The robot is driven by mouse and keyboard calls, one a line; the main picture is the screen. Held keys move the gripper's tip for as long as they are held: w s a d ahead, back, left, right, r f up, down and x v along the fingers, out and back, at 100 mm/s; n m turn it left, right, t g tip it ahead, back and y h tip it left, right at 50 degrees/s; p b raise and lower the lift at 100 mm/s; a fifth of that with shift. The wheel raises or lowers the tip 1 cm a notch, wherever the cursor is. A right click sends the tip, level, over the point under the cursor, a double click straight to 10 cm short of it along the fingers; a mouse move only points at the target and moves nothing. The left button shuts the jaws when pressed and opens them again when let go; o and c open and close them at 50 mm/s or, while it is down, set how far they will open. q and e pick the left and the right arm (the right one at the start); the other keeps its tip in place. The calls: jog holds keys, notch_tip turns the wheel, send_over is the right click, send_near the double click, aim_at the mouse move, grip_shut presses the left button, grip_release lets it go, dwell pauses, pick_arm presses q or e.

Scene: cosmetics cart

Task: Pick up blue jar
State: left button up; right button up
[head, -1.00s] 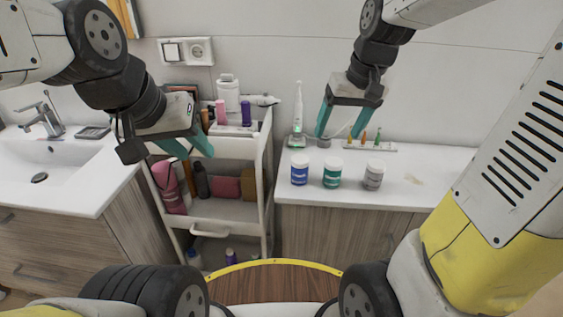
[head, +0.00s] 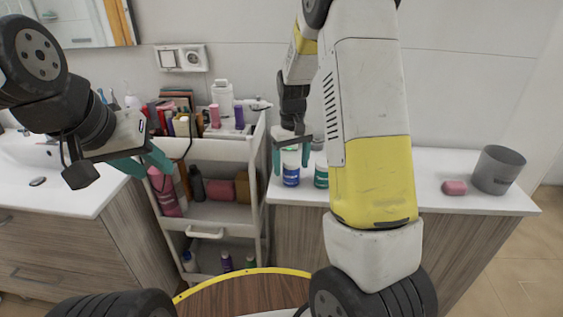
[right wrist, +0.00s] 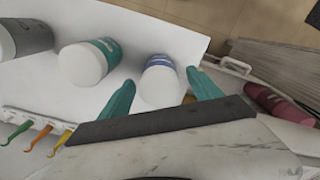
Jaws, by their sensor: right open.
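The blue jar (head: 291,175) with a white lid stands upright on the white counter, at its left end. In the right wrist view the blue jar (right wrist: 158,82) shows lid towards me, between the two teal fingers. My right gripper (head: 291,170) is open and over the jar, with a finger on either side and nothing held. The same gripper (right wrist: 160,78) shows its fingers apart in the right wrist view. I cannot tell whether they touch the jar. My left gripper (head: 148,165) is open and empty at the left, in front of the cart.
A green jar (head: 321,173) stands close to the right of the blue one; it (right wrist: 90,62) and a grey jar (right wrist: 28,38) show in the wrist view. A cart (head: 205,214) holding bottles stands left. A grey cup (head: 499,170) and pink soap (head: 454,187) are at the counter's right.

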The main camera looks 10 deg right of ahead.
jog(key=shift+f, duration=1.4)
jog(key=c, duration=1.6)
jog(key=shift+r, duration=0.1)
